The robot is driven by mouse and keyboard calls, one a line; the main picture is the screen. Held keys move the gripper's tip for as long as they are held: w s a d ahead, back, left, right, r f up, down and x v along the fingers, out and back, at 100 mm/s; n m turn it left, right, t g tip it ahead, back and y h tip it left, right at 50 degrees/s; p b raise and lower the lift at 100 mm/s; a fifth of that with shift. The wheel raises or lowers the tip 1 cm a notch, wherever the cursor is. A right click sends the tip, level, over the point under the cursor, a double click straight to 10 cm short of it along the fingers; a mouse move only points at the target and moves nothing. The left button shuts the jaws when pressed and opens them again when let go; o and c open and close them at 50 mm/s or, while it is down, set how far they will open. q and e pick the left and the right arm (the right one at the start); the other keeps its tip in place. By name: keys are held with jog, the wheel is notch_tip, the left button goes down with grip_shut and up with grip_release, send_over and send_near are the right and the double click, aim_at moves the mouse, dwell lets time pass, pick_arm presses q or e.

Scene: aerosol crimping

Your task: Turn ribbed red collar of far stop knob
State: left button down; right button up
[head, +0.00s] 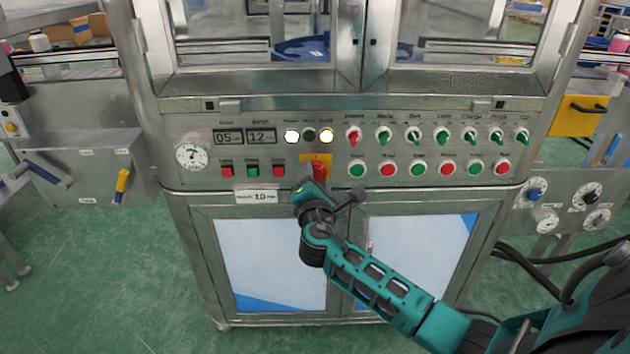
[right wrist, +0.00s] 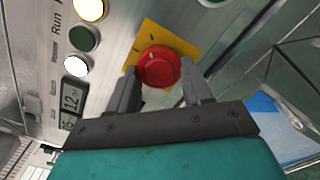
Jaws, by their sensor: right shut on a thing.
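The red stop knob (head: 320,169) sits on a yellow plate (head: 307,160) on the machine's front panel, low in the middle. In the right wrist view the round red knob (right wrist: 159,66) stands out from its yellow square plate (right wrist: 183,45). My right gripper (right wrist: 161,80) has one finger on each side of the knob and is shut on it. In the head view my right gripper (head: 317,182) reaches up to the panel from below and hides part of the knob. The ribs of the collar cannot be made out. My left gripper is not in view.
Rows of selector switches (head: 442,136) and push buttons (head: 447,168) lie right of the knob. Lit lamps (head: 326,135), displays (head: 261,136) and a gauge (head: 191,155) are above and left. Cabinet doors (head: 262,255) are below; the green floor in front is open.

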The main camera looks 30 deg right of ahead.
dwell(0.3)
jog(key=o, duration=1.1)
jog(key=shift+c, duration=0.2)
jog(key=shift+s+a, duration=0.2)
jog(key=shift+s, duration=0.05)
jog(key=p+v, duration=0.1)
jog(key=v, duration=1.1)
jog(key=shift+s+p, duration=0.2)
jog(key=shift+p, duration=0.2)
